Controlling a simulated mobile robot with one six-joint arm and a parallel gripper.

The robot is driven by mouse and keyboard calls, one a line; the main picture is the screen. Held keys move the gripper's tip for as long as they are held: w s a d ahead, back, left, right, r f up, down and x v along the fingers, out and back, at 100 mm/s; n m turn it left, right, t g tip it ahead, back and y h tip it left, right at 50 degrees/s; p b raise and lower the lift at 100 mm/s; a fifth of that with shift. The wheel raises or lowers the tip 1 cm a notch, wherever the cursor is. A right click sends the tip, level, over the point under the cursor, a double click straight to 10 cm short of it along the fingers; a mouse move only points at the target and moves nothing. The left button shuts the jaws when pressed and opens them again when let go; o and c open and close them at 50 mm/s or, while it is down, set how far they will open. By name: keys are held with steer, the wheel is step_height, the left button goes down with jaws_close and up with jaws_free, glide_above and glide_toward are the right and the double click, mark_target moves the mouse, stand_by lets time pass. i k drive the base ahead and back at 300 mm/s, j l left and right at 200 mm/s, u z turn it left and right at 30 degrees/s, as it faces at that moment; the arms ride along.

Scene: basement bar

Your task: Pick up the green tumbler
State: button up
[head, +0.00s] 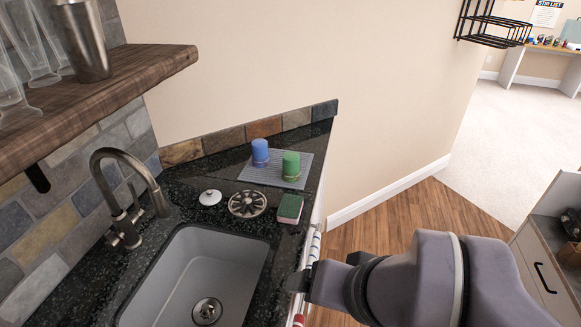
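The green tumbler (291,166) stands on a grey mat (261,174) near the back corner of the dark counter. A blue tumbler (260,152) stands just left of it on the same mat. My gripper (304,284) is low in the head view, by the counter's front edge and well short of the green tumbler. I see it from behind and the side, so its fingertips are not clear. I cannot tell whether it is open or shut.
A sink (194,280) with a faucet (124,197) takes up the near counter. A sponge (290,208), a round metal strainer (248,204) and a white stopper (210,197) lie between sink and mat. A wooden shelf (110,88) holding glasses overhangs the left.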

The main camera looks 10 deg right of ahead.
mark_target(292, 161)
steer(key=i+l+u, duration=0.5)
steer(key=l, duration=0.15)
steer(key=i+l+u, duration=0.45)
steer(key=l, duration=0.2)
steer(key=i+l+u, duration=0.1)
steer(key=l+u, duration=0.15)
steer(key=i+l+u, duration=0.2)
steer(key=l, duration=0.3)
steer(key=l+u, duration=0.25)
steer(key=l, duration=0.15)
